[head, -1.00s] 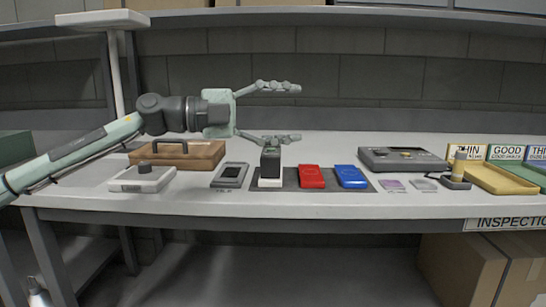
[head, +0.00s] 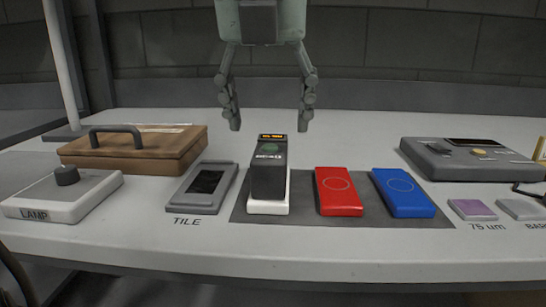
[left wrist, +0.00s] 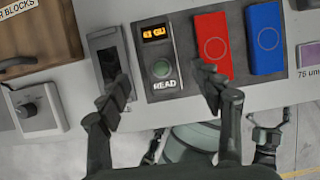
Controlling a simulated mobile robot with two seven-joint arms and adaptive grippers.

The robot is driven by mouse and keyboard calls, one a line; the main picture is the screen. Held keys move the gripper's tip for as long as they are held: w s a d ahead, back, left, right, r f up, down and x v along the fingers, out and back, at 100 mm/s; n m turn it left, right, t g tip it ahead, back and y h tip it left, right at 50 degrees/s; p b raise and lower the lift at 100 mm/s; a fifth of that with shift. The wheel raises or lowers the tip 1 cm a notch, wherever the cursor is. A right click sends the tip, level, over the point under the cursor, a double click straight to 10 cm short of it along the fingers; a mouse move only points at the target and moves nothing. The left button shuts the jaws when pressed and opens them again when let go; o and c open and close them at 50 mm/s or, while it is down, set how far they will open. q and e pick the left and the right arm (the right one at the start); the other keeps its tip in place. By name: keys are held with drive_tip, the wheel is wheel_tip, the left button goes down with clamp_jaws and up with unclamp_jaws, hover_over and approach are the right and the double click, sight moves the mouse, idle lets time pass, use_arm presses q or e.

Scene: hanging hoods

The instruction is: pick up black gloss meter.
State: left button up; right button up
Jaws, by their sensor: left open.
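The black gloss meter (head: 268,172) stands on a white base on the dark grey mat. Its orange display and green button face up, and it shows close in the left wrist view (left wrist: 162,62) with the word READ. My left gripper (head: 269,122) hangs above and behind the meter in the head view, pointing down, open and empty. Its fingers are spread to either side of the meter's line. In the left wrist view, the open fingers (left wrist: 163,88) lie left and right of the meter's lower part; contact is not evident.
A red block (head: 339,190) and a blue block (head: 403,192) lie right of the meter. A grey tile holder (head: 202,187) lies left, near a brown case (head: 135,152) and a lamp box (head: 62,195). A grey instrument (head: 460,158) stands at right. The bench front is clear.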

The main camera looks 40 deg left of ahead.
sight(270, 144)
use_arm(q)
drive_tip(key=shift+w+a+f, duration=0.1)
drive_tip(key=shift+f, duration=0.35)
drive_tip(key=x, duration=0.5)
drive_tip(key=shift+w+a+f, duration=0.15)
drive_tip(key=shift+w, duration=0.15)
drive_tip(key=shift+w+a+f, duration=0.15)
drive_tip(key=shift+w+f, duration=0.1)
drive_tip(key=shift+f, duration=0.3)
use_arm(e)
drive_tip(key=shift+w+a+r+t+y, duration=0.15)
drive_tip(key=shift+a+r+t, duration=0.15)
drive_tip(key=shift+r, duration=0.25)
drive_tip(key=shift+s+a+r+t+y, duration=0.1)
drive_tip(key=shift+a+r+t+y, duration=0.15)
drive_tip(key=shift+r, duration=0.25)
use_arm(q)
drive_tip(key=shift+c, duration=0.6)
drive_tip(key=shift+r, duration=0.1)
clamp_jaws()
